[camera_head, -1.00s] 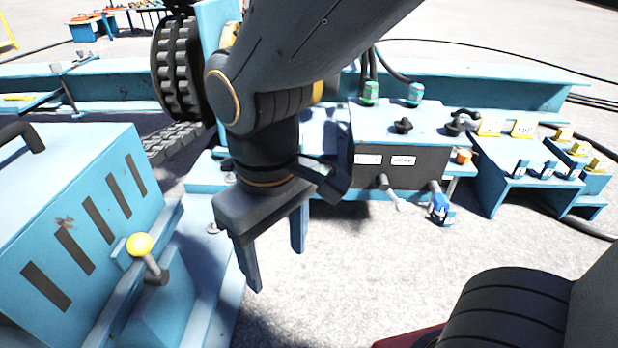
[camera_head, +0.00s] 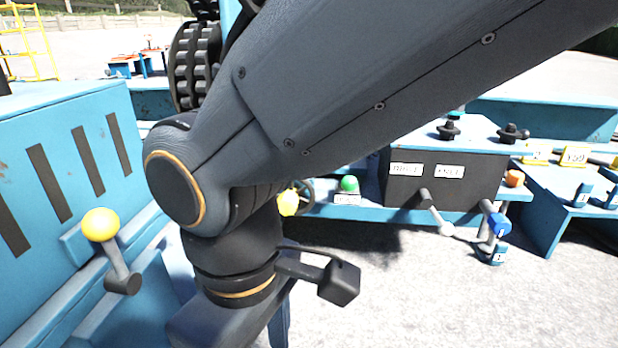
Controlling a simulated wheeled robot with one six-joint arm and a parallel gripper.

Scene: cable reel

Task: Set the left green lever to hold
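A round green knob (camera_head: 348,184) shows on the blue shelf right of my arm, with a small white label below it. I cannot tell whether it is the left green lever. Another small green top (camera_head: 457,113) shows behind the dark-fronted control box (camera_head: 440,180), mostly hidden. My arm crosses the middle and hides much of what stands behind it. My gripper (camera_head: 240,325) points down at the bottom edge, left of and nearer than the green knob. Its fingertips are cut off or hidden, so its opening cannot be judged.
A yellow-knobbed lever (camera_head: 101,224) stands close left of my gripper on the slotted blue cabinet (camera_head: 60,120). A yellow knob (camera_head: 289,203) shows beside my arm. A white-tipped lever (camera_head: 437,214) and a blue lever (camera_head: 495,224) project from the control box. Ground at lower right is bare.

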